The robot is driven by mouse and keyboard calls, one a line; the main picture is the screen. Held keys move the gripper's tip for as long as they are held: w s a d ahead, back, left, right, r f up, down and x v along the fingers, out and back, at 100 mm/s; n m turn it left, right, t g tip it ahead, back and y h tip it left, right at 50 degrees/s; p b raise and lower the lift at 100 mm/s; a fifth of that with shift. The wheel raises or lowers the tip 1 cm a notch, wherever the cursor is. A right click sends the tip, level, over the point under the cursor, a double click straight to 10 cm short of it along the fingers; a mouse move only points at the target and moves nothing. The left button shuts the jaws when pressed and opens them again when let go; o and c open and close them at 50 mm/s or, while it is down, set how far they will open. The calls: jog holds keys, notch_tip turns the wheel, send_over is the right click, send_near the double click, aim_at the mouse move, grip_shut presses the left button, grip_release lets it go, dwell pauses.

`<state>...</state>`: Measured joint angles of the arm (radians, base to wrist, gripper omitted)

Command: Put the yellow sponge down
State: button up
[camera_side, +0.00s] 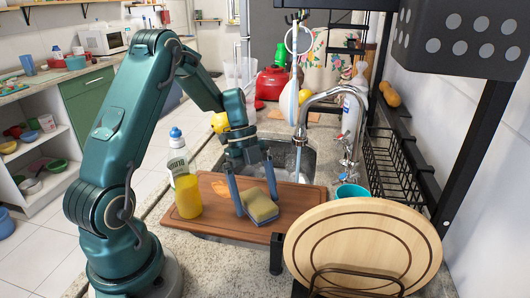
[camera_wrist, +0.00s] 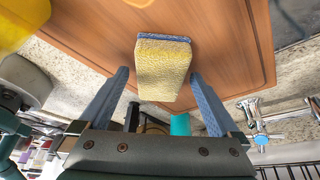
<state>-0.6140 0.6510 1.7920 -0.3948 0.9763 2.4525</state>
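The yellow sponge (camera_side: 261,207), with a grey-blue layer on one side, is at the front part of the wooden cutting board (camera_side: 213,187). It looks tilted in the side view; whether it rests flat on the board is hard to tell. My gripper (camera_side: 257,207) points down at the board with its two blue fingers apart, one on either side of the sponge. In the wrist view the sponge (camera_wrist: 164,68) lies between and just beyond the fingertips (camera_wrist: 161,74), with a narrow gap on the left and a smaller one on the right. The gripper looks open.
A yellow soap bottle (camera_side: 187,190) stands on the board's left. A round wooden plate (camera_side: 362,250) in a rack stands at front right, with a teal cup (camera_side: 352,192) behind it. The sink and faucet (camera_side: 327,97) are behind the board. A black rack post (camera_side: 478,150) rises right.

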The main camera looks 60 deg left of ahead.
jog(key=shift+r, duration=0.15)
jog(key=v, duration=1.1)
jog(key=s+d+r+n+t+y, duration=0.3)
jog(key=s+d+n, duration=0.8)
jog(key=d+n, duration=0.4)
jog(key=n+t+y, duration=0.1)
jog(key=n+t, duration=0.1)
jog(key=n, duration=0.1)
jog(key=shift+s+t+y, duration=0.3)
jog(key=shift+s, duration=0.05)
jog(key=shift+o, duration=0.2)
jog(key=shift+a+r, duration=0.1)
